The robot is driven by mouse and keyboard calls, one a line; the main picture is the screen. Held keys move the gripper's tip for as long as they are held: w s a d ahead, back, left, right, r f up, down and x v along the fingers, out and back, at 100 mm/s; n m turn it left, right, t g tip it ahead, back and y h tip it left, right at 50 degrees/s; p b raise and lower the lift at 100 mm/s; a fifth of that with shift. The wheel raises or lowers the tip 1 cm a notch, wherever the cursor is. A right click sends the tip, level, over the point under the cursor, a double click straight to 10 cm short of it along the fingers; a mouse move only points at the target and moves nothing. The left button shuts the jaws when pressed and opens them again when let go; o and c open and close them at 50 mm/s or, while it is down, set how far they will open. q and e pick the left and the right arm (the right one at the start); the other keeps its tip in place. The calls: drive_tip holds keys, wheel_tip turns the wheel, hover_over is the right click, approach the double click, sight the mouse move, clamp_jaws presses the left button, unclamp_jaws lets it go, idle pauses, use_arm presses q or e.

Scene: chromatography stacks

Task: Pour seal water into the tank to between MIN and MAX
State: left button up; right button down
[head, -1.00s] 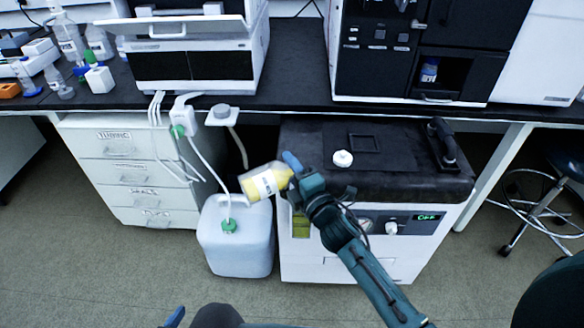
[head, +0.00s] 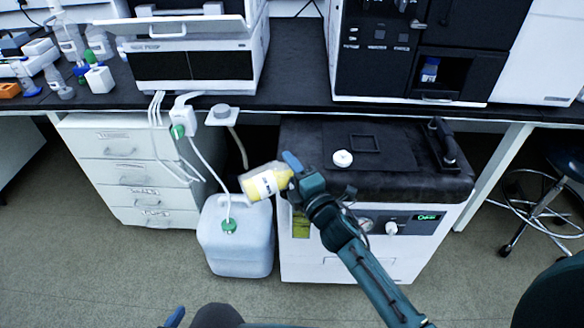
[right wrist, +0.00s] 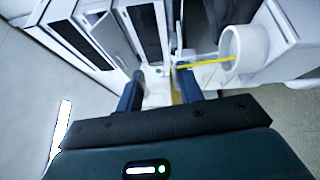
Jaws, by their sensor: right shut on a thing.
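My right gripper (head: 291,171) is shut on a bottle with a white label and yellow contents (head: 264,184). The bottle is tilted well over, in front of the left front edge of the black-topped white unit (head: 350,262). I cannot tell whether liquid is flowing. A yellow-green sight window (head: 301,224) is on the unit's front; its MIN and MAX marks are too small to read. A white round cap (head: 342,159) is on the unit's top. My left gripper (head: 175,317) shows only a blue tip at the bottom edge.
A whitish jerrycan with a green cap (head: 236,250) and tubing stands on the floor left of the unit, just below the bottle. White drawers (head: 130,178) stand behind. The black bench (head: 290,75) above carries instruments. A stool (head: 545,190) is at right.

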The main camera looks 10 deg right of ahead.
drive_tip(key=shift+r, duration=0.15)
drive_tip(key=shift+a+r+n+p, duration=0.2)
drive_tip(key=shift+r+n+p, duration=0.5)
drive_tip(key=shift+r, duration=0.1)
drive_tip(key=shift+a+r+n+p, duration=0.15)
drive_tip(key=shift+r+n+p, duration=0.35)
drive_tip(key=shift+n, duration=0.2)
drive_tip(key=r+n+p, duration=0.2)
drive_tip(key=r, duration=0.1)
drive_tip(key=shift+s+a+r+p, duration=0.1)
drive_tip(key=shift+a+p, duration=0.1)
drive_tip(key=shift+p, duration=0.1)
drive_tip(key=shift+r+n+y+p, duration=0.3)
drive_tip(key=shift+r+n+p, duration=0.1)
drive_tip(key=shift+n, duration=0.3)
drive_tip(key=shift+a, duration=0.1)
